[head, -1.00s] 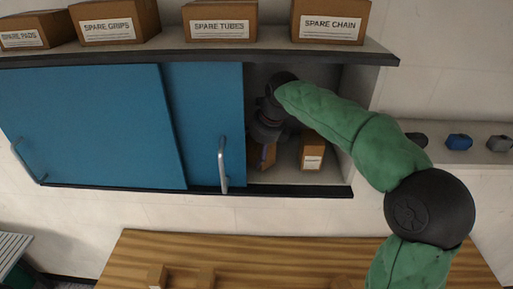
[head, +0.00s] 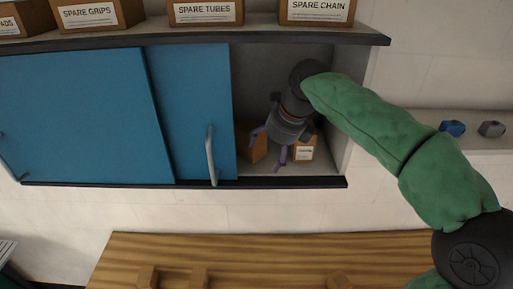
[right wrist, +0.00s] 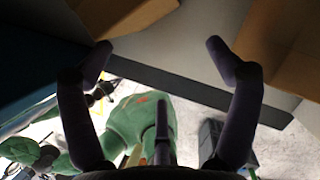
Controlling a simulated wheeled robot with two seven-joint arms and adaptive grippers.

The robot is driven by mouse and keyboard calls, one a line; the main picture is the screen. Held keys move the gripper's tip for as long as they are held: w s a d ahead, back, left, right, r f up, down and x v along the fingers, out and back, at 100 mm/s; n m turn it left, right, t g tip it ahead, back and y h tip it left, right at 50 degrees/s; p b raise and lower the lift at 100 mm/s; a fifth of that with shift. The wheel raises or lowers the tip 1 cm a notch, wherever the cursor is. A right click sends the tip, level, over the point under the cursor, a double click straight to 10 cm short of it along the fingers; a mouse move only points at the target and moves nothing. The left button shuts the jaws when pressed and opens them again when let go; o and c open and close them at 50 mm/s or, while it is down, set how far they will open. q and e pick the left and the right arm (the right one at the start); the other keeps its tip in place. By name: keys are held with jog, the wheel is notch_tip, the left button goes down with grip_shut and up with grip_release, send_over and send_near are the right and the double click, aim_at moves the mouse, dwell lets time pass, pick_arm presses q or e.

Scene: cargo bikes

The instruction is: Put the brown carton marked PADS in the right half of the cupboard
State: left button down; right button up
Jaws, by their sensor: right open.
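The cupboard (head: 340,120) has its right half open. A brown carton (head: 252,147) stands inside at the left of the opening, partly hidden by my gripper; no label on it shows. A second brown carton (head: 304,153) with a white label stands to its right; the print is too small to read, so I cannot tell which is marked PADS. My right gripper (head: 269,150) reaches into the opening between them, open. In the right wrist view its fingers (right wrist: 160,50) are apart and empty, with brown cartons beyond at upper left (right wrist: 130,15) and upper right (right wrist: 284,35).
Blue sliding doors (head: 80,115) cover the left, with a handle (head: 210,155) beside the opening. Labelled SPARE boxes (head: 205,12) stand on top. A wooden table (head: 250,255) below holds brown blocks. A side shelf (head: 480,145) carries small items.

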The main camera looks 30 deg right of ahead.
jog(key=s, duration=0.3)
jog(key=shift+s+d+b, duration=0.15)
jog(key=shift+d+b, duration=0.2)
jog(key=shift+b, duration=0.05)
dwell(1.0)
